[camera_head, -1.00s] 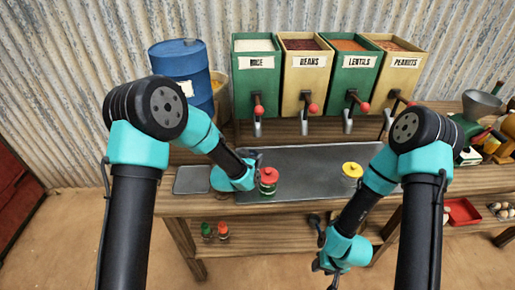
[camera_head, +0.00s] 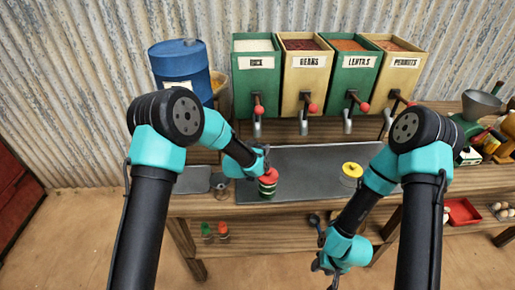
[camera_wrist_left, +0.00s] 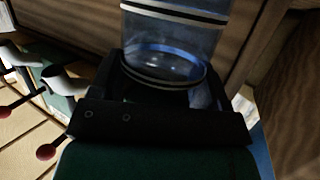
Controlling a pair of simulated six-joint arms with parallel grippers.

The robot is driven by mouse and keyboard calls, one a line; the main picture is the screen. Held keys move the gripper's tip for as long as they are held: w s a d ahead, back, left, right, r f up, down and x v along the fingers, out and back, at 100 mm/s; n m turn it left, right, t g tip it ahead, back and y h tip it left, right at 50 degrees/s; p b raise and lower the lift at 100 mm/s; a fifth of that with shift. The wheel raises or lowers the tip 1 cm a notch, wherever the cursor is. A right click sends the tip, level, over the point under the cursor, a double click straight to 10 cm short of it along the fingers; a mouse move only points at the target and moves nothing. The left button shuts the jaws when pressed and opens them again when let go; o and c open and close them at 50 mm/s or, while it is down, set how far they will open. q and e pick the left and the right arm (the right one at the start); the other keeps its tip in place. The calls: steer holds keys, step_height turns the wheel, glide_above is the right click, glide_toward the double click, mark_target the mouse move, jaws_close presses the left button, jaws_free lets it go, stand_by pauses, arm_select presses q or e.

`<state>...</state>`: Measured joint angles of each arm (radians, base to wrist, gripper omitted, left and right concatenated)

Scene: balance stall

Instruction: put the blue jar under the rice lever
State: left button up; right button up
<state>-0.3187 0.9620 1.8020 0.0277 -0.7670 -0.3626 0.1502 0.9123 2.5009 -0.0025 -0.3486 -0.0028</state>
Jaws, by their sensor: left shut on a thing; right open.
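The rice bin (camera_head: 257,62) is the leftmost of the bins, and its lever with a red ball (camera_head: 259,110) hangs at its front above a grey spout. My left gripper (camera_head: 264,159) is near the red-lidded jar, below the rice bin and in front of it. In the left wrist view it is shut on a clear jar with a blue tint and blue base rim (camera_wrist_left: 165,62). In the head view that jar is hidden behind the gripper. My right gripper (camera_head: 322,243) is open and empty, low in front of the bench.
A red-lidded jar (camera_head: 267,188) and a yellow-lidded jar (camera_head: 351,171) stand on the grey mat (camera_head: 310,180). Bins for beans, lentils and peanuts stand to the right. A blue drum (camera_head: 180,65) is at left. Small capped bottles (camera_head: 214,230) stand on the lower shelf.

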arm_select(q)
steer(key=shift+f, duration=0.25)
steer(key=o, duration=1.1)
steer(key=shift+r, duration=0.15)
steer(key=v, duration=1.2)
steer(key=shift+r, duration=0.1)
